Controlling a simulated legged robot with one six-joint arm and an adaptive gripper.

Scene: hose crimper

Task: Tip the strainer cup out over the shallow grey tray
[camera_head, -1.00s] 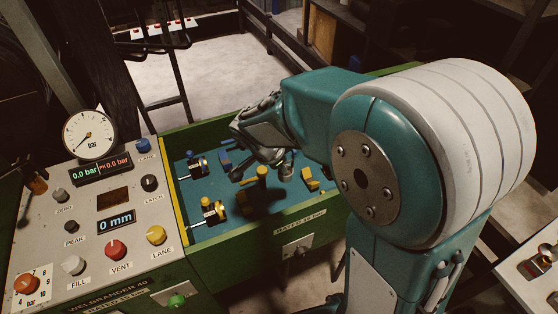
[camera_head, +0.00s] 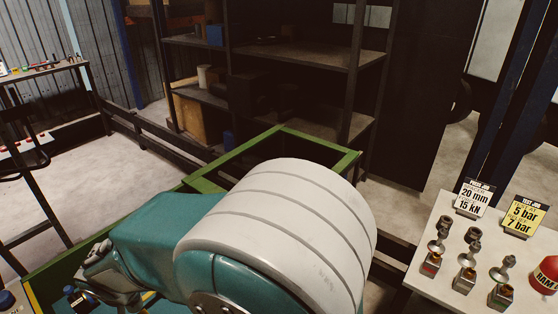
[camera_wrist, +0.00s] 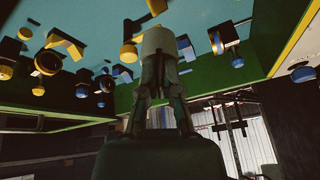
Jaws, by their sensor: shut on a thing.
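My gripper (camera_head: 103,277) is at the lower left of the head view, over the green-walled bench. In the wrist view my gripper (camera_wrist: 160,85) is shut on a pale, rounded cylinder, which I take to be the strainer cup (camera_wrist: 159,42). The cup's inside and contents are hidden. In the head view the cup cannot be made out. I cannot make out a shallow grey tray in either view.
The bench's blue floor (camera_wrist: 205,14) carries several yellow and blue fittings; its green rim (camera_head: 318,143) runs behind my arm. A white table (camera_head: 444,252) at right holds several metal fittings, a white card (camera_head: 473,198) and a yellow card (camera_head: 524,216). Dark shelving (camera_head: 280,55) stands behind.

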